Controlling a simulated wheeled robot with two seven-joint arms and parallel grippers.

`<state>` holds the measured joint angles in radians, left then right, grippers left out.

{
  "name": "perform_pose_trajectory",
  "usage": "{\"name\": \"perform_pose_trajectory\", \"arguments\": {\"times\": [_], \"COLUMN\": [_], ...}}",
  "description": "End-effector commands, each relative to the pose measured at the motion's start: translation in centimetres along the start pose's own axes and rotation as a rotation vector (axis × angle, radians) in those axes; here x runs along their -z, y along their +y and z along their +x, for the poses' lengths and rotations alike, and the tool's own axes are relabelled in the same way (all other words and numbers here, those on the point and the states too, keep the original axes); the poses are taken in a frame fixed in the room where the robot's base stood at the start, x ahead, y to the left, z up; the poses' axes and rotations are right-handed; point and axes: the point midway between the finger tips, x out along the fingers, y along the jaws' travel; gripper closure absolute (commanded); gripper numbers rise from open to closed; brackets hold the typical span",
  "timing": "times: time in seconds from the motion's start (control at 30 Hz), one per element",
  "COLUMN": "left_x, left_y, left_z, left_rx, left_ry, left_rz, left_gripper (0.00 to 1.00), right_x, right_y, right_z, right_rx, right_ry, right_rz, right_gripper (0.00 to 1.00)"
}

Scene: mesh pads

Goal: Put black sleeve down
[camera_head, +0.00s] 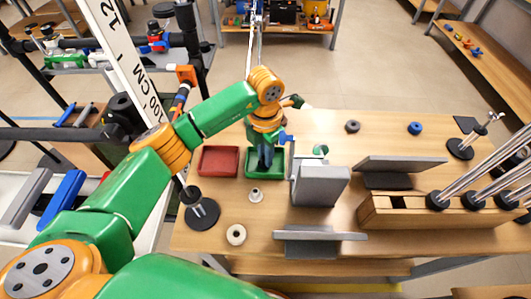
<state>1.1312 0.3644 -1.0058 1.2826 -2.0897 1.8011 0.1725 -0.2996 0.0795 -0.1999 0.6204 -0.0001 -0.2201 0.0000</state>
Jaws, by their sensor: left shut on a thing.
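My left gripper (265,164) points down over the green tray (252,170) near the middle of the wooden table. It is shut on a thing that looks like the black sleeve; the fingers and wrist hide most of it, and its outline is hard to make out. I cannot tell whether it touches the tray floor. My right gripper is not in view.
A red tray (219,161) lies left of the green one. A small pale flanged part (255,195), a cream ring (236,235) and a black-based stand (203,214) are in front. A grey block (320,187) stands close right. Wooden block (400,216) with rods lies farther right.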

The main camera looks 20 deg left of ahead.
Motion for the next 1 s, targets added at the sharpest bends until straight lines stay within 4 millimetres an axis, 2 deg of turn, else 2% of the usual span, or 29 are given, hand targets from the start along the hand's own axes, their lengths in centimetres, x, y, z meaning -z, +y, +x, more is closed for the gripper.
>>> {"name": "perform_pose_trajectory", "arguments": {"times": [0.23,0.27,0.37,0.63,0.77,0.87,1.0], "left_x": [0.0,0.0,0.0,0.0,-0.1,-0.1,-0.1], "left_y": [0.0,0.0,0.0,0.0,0.0,0.1,0.1], "left_z": [0.4,0.4,0.3,0.3,-0.5,-2.1,-5.4], "left_rx": [0.000,0.000,0.000,0.000,-0.001,-0.002,-0.003], "left_ry": [0.000,0.000,0.000,0.000,-0.002,-0.004,-0.004], "left_rz": [0.001,0.001,0.001,0.001,0.001,0.001,0.002], "left_gripper": [1.00,0.78,0.51,0.51,0.51,0.51,0.51], "right_x": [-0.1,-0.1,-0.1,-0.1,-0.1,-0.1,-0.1], "right_y": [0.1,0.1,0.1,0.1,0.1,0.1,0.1], "right_z": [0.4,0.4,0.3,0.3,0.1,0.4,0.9], "right_rx": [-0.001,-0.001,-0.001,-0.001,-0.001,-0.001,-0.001], "right_ry": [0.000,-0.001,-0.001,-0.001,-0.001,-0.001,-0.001], "right_rz": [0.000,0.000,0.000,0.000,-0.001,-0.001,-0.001], "right_gripper": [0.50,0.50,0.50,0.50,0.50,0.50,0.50]}}
